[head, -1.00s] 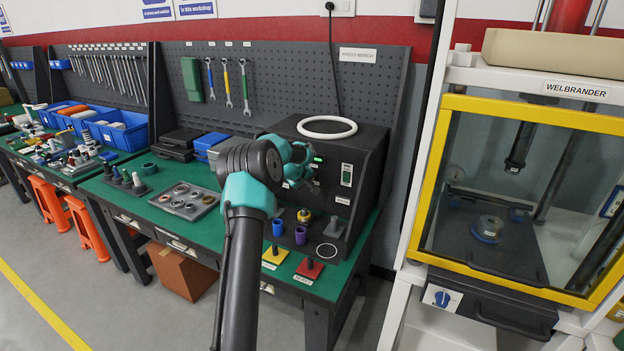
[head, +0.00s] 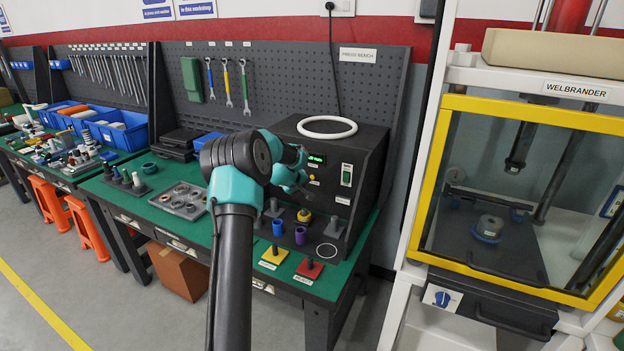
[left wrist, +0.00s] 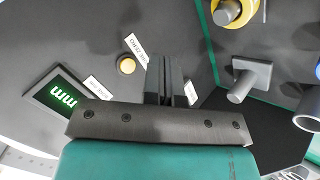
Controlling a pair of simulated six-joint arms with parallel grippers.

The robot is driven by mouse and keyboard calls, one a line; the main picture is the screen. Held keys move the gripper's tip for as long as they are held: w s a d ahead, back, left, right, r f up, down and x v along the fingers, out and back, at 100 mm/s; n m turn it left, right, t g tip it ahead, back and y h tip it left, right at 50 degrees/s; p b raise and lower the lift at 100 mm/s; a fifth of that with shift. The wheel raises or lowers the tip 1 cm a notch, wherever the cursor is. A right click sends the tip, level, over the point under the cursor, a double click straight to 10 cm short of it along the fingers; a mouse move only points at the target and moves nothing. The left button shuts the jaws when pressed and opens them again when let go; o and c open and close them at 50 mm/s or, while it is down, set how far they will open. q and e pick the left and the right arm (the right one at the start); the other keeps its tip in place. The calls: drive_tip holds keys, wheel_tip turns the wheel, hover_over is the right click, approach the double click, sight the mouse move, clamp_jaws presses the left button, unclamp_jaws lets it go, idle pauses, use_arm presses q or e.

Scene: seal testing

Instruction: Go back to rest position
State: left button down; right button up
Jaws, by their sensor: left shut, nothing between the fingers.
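My left gripper (left wrist: 171,72) shows in the left wrist view with its two dark fingers together and nothing between them. In the head view my left arm reaches up from the bottom, and its teal wrist is in front of the dark press-bench box (head: 330,150); the fingers are hard to make out there. In the left wrist view the fingers are over the box's dark panel, with a lit green display (left wrist: 63,96) to the left and a yellow button (left wrist: 127,66) nearby. My right gripper is in neither view.
A green workbench (head: 135,203) holds a grey parts tray (head: 185,200), a blue cup (head: 277,227), a purple cup (head: 300,235), and yellow and red plates. A white ring (head: 327,127) lies on the box. A yellow-framed machine (head: 428,190) stands at the right.

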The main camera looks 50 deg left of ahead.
use_arm(q)
drive_tip(key=shift+s+d, duration=0.2)
drive_tip(key=shift+s, duration=0.4)
idle(0.3)
